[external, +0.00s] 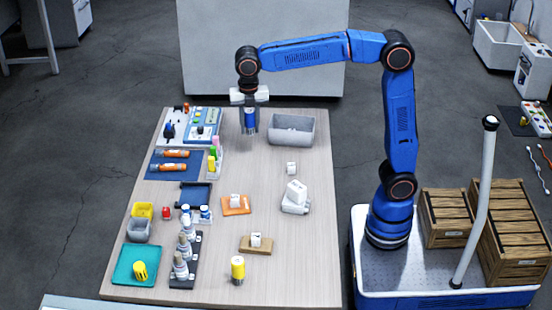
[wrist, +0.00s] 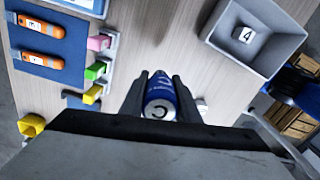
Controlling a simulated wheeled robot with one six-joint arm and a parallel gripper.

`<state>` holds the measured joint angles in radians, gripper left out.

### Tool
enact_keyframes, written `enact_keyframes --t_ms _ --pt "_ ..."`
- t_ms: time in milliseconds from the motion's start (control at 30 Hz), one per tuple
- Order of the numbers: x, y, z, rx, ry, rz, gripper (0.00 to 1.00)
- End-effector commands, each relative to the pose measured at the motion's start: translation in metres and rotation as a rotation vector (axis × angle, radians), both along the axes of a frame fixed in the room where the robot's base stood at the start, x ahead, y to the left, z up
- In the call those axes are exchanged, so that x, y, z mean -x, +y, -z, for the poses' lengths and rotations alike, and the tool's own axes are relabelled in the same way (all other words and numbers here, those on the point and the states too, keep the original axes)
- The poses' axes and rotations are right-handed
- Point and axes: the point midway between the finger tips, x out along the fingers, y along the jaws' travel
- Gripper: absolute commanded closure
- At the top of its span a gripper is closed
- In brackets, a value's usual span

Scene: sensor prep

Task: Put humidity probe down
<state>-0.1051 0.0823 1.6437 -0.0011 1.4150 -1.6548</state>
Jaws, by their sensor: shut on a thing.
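The humidity probe (external: 250,116), which I take to be the blue cylinder, is held in my gripper (external: 249,130). In the wrist view the probe (wrist: 161,97) has a pale round end with a dark mark like a C, and a finger lies along each side of it. My gripper points down over the back part of the table (external: 262,172), left of the grey bin. The fingers hide part of the probe in the external view. I cannot tell exactly how far it is above the table.
The grey bin (external: 291,142) holds a white cube marked 4 (wrist: 243,34). The table's middle just in front of the gripper is clear.

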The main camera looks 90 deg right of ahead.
Motion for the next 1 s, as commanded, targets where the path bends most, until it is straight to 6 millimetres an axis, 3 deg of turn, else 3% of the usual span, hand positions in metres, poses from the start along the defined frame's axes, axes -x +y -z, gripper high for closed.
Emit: enact_keyframes --t_ms 200,500,767,1000 --pt "0.008 0.019 0.005 0.0 0.001 -0.008 0.95" --pt "0.008 0.02 0.052 0.0 0.002 -0.007 0.95" --pt "0.008 0.019 0.07 0.0 0.002 -0.007 0.95" --pt "0.008 0.019 0.098 0.0 0.002 -0.007 0.95"
